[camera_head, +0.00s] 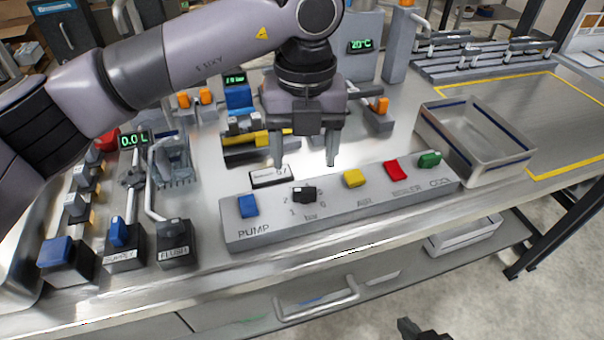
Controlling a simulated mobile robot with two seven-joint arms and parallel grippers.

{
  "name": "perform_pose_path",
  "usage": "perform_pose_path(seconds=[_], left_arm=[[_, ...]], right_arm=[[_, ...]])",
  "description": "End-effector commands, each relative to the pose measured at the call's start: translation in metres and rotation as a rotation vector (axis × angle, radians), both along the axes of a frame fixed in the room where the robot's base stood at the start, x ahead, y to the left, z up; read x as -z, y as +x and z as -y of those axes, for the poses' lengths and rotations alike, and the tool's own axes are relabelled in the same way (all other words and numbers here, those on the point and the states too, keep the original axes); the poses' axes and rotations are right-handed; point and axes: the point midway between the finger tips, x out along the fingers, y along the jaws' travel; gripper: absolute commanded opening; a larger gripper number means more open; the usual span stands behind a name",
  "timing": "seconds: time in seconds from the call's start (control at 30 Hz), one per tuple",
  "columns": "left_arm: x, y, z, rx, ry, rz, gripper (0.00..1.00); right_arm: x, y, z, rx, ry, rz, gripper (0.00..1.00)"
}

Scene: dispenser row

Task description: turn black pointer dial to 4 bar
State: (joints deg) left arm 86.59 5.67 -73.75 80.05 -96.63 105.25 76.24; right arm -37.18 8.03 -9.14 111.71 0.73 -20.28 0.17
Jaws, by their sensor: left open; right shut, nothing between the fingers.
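The black pointer dial (304,194) sits on the sloped grey control panel (338,222), between a blue and a yellow switch. Figures and the word "bar" are printed around it. The 1 and 2 show to its left; which figure its pointer faces is too small to tell. My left gripper (305,162) is open and points down, just behind and above the dial, apart from it, with nothing between its fingers. A small display (268,178) behind the dial is partly covered by the left finger. A dark tip of my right gripper (411,328) shows at the bottom edge, shut and empty.
A blue switch (247,206) is left of the dial; yellow (354,178), red (396,170) and green (429,159) switches are right. Levers and a FLUSH block (173,244) stand further left. A metal bin (432,124) stands right. A drawer handle (318,304) juts out below.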

Motion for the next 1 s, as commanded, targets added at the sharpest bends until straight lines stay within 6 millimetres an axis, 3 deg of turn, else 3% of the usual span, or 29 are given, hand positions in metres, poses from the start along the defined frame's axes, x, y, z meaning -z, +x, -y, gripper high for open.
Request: perform_pose_path(seconds=[0.4, 0.77, 0.83, 0.93, 0.97, 1.0], left_arm=[[0.058, -0.001, 0.000, 0.003, -0.003, -0.006, 0.66], [0.067, -0.001, 0.001, 0.004, -0.005, -0.004, 0.66], [0.067, -0.001, 0.001, 0.004, -0.005, -0.004, 0.50], [0.067, -0.001, 0.001, 0.004, -0.005, -0.005, 0.17], [0.067, -0.001, 0.001, 0.004, -0.005, -0.005, 0.10], [0.067, -0.001, 0.001, 0.004, -0.005, -0.005, 0.10]], right_arm=[[-0.011, 0.000, 0.000, 0.000, 0.000, -0.001, 0.00], [-0.011, 0.000, 0.000, 0.001, -0.001, -0.001, 0.00], [-0.011, 0.000, 0.000, 0.001, -0.001, -0.001, 0.00], [-0.011, 0.000, 0.000, 0.001, -0.001, -0.001, 0.00], [-0.011, 0.000, 0.000, 0.000, 0.000, -0.001, 0.00], [-0.011, 0.000, 0.000, 0.001, -0.001, -0.001, 0.00]])
